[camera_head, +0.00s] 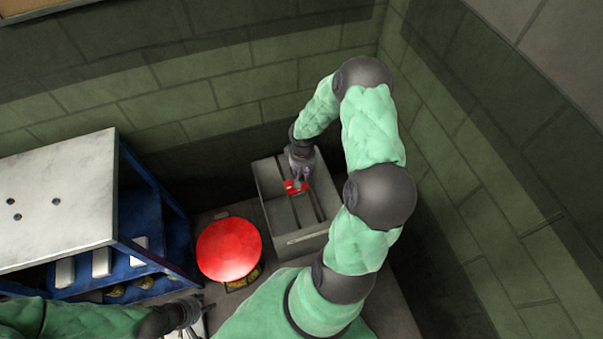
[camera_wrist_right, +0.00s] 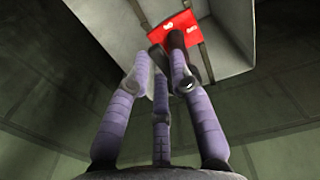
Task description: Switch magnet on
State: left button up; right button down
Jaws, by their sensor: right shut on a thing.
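A grey box (camera_head: 280,212) with dark grooves in its top stands in the corner of the room. A small red part (camera_head: 291,187), which looks like the magnet switch, sits on its top. My right gripper (camera_head: 299,181) reaches down onto the red part and is shut on it. In the right wrist view the red part (camera_wrist_right: 178,24) has small white marks, and the fingertips (camera_wrist_right: 168,52) meet its lower edge, partly covering it. The switch's on or off position is unclear. My left gripper (camera_head: 192,311) is low in the head view, and its fingers are too unclear to read.
A round red object (camera_head: 229,248) stands just left of the grey box. A blue shelf unit (camera_head: 150,225) with a pale top (camera_head: 55,190) and several items inside stands further left. Green block walls (camera_head: 470,190) close in the back and right.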

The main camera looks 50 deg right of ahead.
jog(key=c, duration=1.1)
grip_release()
jog(key=shift+r, duration=0.15)
notch_tip(320, 180, up, 12)
